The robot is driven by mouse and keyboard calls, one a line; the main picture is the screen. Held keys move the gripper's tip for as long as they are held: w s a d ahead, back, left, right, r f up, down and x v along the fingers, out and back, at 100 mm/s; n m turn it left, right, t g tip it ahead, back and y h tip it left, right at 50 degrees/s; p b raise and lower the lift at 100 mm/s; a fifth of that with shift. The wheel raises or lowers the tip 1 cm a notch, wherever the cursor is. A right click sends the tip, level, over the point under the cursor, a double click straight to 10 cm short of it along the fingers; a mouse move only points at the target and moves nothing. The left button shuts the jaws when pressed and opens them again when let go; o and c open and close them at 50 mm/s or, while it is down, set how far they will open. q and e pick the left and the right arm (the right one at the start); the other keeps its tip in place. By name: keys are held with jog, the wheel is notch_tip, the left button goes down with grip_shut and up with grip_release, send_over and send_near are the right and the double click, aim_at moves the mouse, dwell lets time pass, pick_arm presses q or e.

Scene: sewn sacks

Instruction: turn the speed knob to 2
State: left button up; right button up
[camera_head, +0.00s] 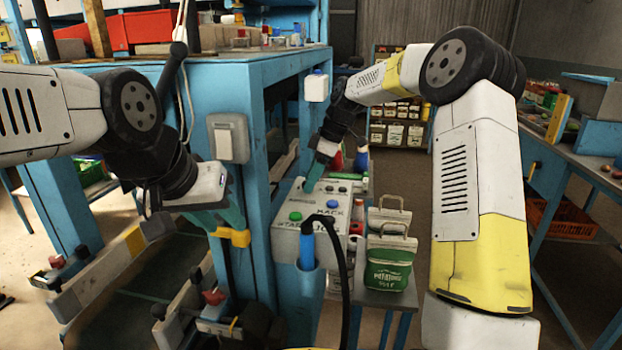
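A grey control box (284,238) stands just right of the blue machine frame. Its top carries a green button (295,216), a blue button (332,204) and small dark knobs toward the far side. The lettering is too small to tell which is the speed knob or where it points. My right gripper (313,180) reaches down to the far left part of the box top. Its teal fingers hide what is under them, and contact is unclear. My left gripper (228,217) hangs left of the box, its teal fingers beside a yellow piece (232,237) at the blue post.
Two sacks, one with a green lower part (388,262), stand on a small stand right of the box. A blue-handled tool in a holder (306,246) and a black hose (342,270) are at the box's front. A conveyor (140,285) runs at lower left.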

jog(key=v, duration=0.8)
